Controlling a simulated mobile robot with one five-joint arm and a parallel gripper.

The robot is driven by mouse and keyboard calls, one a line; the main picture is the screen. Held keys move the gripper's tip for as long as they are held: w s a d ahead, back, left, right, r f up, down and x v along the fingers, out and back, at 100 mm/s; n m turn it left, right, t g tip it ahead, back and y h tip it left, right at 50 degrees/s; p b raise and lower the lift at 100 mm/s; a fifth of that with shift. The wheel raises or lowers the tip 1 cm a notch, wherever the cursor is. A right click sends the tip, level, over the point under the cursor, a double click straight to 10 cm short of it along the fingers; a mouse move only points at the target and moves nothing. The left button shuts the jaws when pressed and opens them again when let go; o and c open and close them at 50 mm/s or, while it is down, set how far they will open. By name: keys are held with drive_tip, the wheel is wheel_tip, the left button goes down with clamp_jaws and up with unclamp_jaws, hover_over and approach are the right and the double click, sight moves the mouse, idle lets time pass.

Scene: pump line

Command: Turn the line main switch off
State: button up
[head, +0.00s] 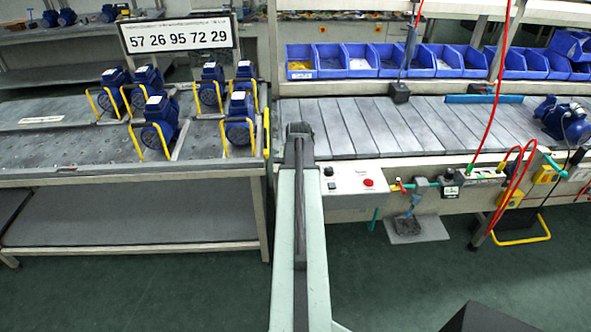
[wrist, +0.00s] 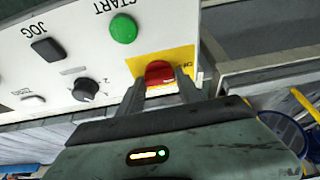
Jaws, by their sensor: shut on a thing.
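The line main switch (wrist: 159,70) is a red handle on a yellow plate, at the edge of a white control panel (wrist: 90,62) in the wrist view. My gripper (wrist: 160,80) is at the switch, one finger on each side of the red handle, shut on it. The fingers hide part of the handle, and its exact angle is hard to tell. In the head view my arm reaches forward over the panel's left end, and the fingers and switch cannot be made out there.
The panel also carries a green START button (wrist: 123,28), a black JOG button (wrist: 47,49) and a black selector knob (wrist: 86,90). In the head view, a rack with blue pumps (head: 160,122) stands left of my arm. A slatted conveyor (head: 400,125) lies to the right.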

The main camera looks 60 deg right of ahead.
drive_tip(key=o, duration=1.4)
drive_tip(key=shift+s, duration=0.1)
drive_tip(key=p+v, duration=0.7)
drive_tip(key=v, duration=0.1)
drive_tip(key=shift+f, duration=0.1)
